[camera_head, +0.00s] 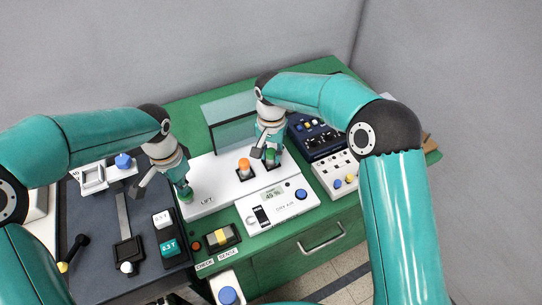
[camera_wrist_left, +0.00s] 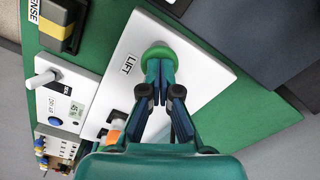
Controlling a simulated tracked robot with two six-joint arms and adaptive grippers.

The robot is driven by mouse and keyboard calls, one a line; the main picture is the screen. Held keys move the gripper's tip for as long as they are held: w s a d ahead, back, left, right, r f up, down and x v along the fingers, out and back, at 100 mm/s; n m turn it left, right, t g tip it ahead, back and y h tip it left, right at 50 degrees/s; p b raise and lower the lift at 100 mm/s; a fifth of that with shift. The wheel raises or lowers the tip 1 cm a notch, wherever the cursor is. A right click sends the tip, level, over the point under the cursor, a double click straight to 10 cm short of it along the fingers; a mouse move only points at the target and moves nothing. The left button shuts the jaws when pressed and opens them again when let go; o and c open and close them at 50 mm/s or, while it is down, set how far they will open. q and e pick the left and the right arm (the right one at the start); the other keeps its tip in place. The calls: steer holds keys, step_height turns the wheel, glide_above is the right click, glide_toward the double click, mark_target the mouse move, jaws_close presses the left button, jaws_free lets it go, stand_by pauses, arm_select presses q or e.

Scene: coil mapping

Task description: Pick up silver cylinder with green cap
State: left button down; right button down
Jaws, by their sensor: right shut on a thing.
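The cylinder with the green cap (camera_head: 271,156) stands in a dark socket on the white top, to the right of an orange-capped one (camera_head: 244,165). My right gripper (camera_head: 267,150) is down at the green cap and shut on it; the gripper partly hides it. My left gripper (camera_head: 181,188) is low over a round green piece (camera_head: 187,198) on the white plate marked LIFT. In the left wrist view the left fingertips (camera_wrist_left: 160,68) are close together at the edge of this green piece (camera_wrist_left: 158,52). Whether they touch it is unclear.
A white box with a display and a blue knob (camera_head: 279,209) stands in front of the sockets. A clear panel (camera_head: 228,110) rises behind. Dark and white control boxes (camera_head: 338,172) stand at the right. A dark panel with switches (camera_head: 95,230) lies at the left.

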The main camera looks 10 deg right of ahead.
mark_target(271, 151)
step_height(271, 151, up, 8)
steer(key=shift+r, duration=0.25)
steer(key=s+d+r, duration=0.2)
steer(key=s+r, duration=0.4)
steer(key=s, duration=0.2)
steer(key=shift+s+d+r, duration=0.25)
steer(key=shift+s, duration=0.1)
stand_by(0.4)
arm_select(q)
steer(key=shift+r, duration=4)
